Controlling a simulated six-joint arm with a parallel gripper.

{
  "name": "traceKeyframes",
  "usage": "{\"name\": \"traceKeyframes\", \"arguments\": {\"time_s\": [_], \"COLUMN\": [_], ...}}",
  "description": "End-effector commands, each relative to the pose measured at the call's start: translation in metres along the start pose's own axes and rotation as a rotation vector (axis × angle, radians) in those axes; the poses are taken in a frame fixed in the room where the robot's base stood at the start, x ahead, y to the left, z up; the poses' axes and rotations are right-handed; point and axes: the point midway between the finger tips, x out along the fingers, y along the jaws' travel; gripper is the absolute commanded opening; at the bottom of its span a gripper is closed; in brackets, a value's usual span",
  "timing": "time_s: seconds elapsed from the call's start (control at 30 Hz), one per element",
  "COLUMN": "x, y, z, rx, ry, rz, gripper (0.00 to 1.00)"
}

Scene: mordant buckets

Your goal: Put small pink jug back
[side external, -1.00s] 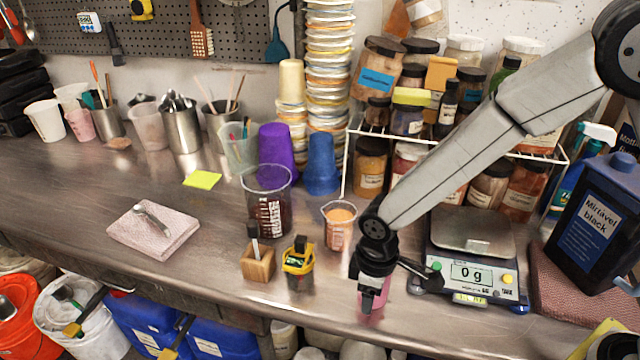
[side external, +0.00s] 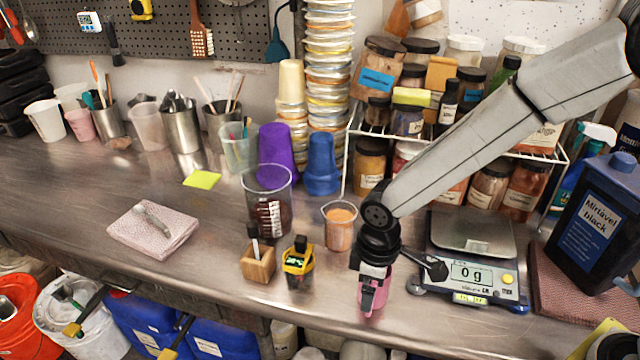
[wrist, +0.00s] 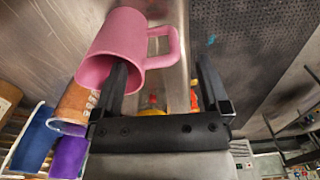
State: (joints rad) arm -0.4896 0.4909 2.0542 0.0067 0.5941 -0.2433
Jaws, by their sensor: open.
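The small pink jug (side external: 379,299) stands near the front edge of the steel bench, partly hidden behind my gripper (side external: 372,284) in the side view. In the wrist view the pink jug (wrist: 122,45) fills the upper left, with its handle pointing right. My gripper (wrist: 163,65) is open there. Its left finger overlaps the jug's open mouth; I cannot tell whether it is inside or in front. The handle lies between the two fingers in the picture, and the right finger is clear of it.
A cup of orange liquid (side external: 339,229) stands just behind left of my gripper. A yellow-black device (side external: 298,263) and a wooden block (side external: 257,264) are to the left. A scale (side external: 470,268) reading 0 g is close on the right. The left bench holds a pink cup (side external: 80,126).

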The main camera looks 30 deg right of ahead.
Motion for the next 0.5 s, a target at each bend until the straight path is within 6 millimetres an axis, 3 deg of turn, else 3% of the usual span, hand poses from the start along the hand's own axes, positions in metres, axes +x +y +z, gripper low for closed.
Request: {"name": "traceKeyframes", "arguments": {"time_s": [0.5], "x": [-0.075], "y": [0.000], "z": [0.000], "rx": [0.000], "ry": [0.003], "rz": [0.001], "gripper": [0.96]}}
